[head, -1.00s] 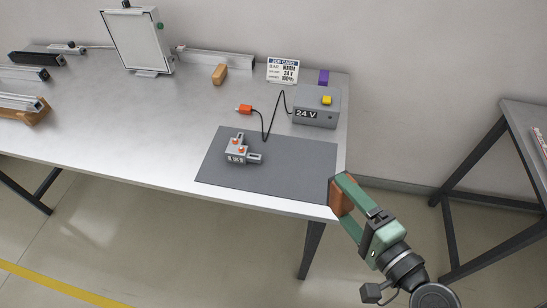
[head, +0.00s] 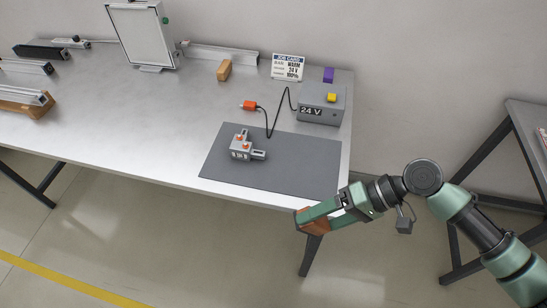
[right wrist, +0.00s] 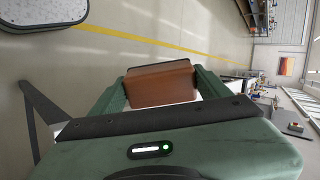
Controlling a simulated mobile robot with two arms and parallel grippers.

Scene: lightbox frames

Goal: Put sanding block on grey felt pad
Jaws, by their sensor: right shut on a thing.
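The sanding block, a reddish-brown block (head: 316,227), is held between the fingers of my right gripper (head: 318,219). It also shows between the green fingers in the right wrist view (right wrist: 160,85). The gripper is shut on it just off the bench's front edge, in front of the pad's right part. The grey felt pad (head: 285,175) lies flat at the bench's front right. A grey metal piece with orange knobs (head: 242,150) stands on the pad's left part. The pad's middle and right are bare. My left gripper is out of view.
A grey 24 V box (head: 320,108) with a yellow button stands behind the pad, its black cable running to an orange plug (head: 249,105). A tan wooden block (head: 224,70) and a job card (head: 288,66) stand at the back. Another table (head: 528,125) is at right.

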